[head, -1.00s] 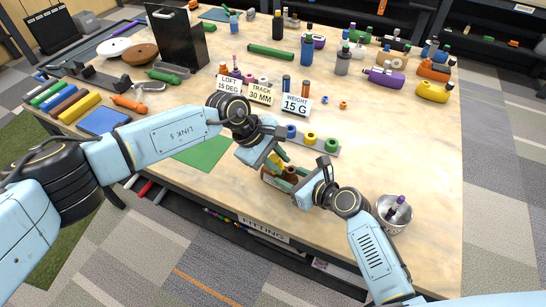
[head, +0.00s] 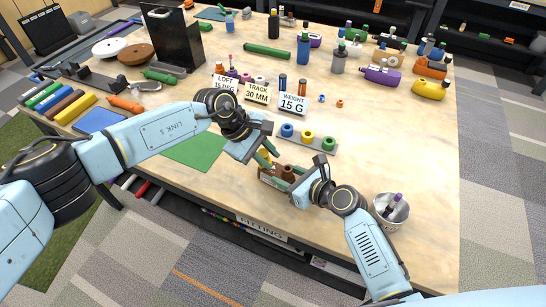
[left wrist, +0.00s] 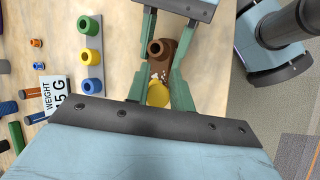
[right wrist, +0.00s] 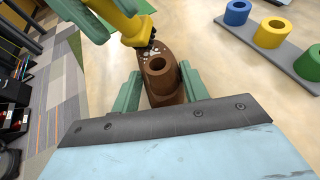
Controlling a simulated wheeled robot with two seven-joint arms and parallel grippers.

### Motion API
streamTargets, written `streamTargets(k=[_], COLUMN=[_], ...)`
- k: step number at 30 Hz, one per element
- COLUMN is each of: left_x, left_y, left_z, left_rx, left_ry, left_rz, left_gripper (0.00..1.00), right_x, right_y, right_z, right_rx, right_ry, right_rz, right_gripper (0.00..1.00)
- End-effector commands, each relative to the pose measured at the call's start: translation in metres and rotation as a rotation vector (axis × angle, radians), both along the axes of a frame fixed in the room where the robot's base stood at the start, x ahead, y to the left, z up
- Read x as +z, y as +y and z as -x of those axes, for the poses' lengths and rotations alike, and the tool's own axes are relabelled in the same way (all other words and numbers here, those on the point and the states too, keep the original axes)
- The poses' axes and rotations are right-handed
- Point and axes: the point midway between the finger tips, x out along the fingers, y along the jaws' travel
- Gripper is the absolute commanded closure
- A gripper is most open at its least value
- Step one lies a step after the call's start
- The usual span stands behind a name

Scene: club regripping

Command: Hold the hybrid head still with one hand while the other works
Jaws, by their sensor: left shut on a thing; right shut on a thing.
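The brown hybrid head (right wrist: 165,90), with a round open hosel, is low over the table's front edge. My right gripper (right wrist: 158,92) is shut on it, one green finger on each side. In the head view the right gripper (head: 283,180) partly hides the head (head: 287,171). My left gripper (left wrist: 159,90) is shut on a yellow tool (left wrist: 158,96) with a dark tip. In the right wrist view the yellow tool (right wrist: 135,32) has its tip at the head's top, beside pale specks (right wrist: 151,52); whether it touches is unclear. The left gripper is left of the right one in the head view (head: 262,152).
A grey rack (head: 308,137) with blue, yellow and green rings lies just behind the grippers. Signs such as the weight card (head: 293,102) stand behind it. A metal cup (head: 391,211) is at right. A green mat (head: 197,152) lies left. The table's right middle is clear.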

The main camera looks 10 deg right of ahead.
Motion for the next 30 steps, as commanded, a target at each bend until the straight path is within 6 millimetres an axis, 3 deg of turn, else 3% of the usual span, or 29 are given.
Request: streamTargets(k=[6, 17, 30], left_x=[-0.001, 0.002, 0.045], left_y=[0.014, 0.016, 0.016], left_z=[-0.012, -0.014, -0.014], left_rx=[0.002, 0.001, 0.002], left_ry=[0.000, -0.002, -0.003], left_rz=[-0.001, -0.001, 0.000], left_gripper=[1.00, 1.00, 1.00], right_x=[-0.003, -0.003, -0.003], right_y=[-0.001, -0.001, -0.002], right_z=[0.001, 0.001, 0.001], right_rx=[0.001, 0.000, -0.001], right_ry=[0.006, 0.005, 0.005], right_rz=[0.002, 0.003, 0.004], right_gripper=[0.85, 0.85, 0.85])
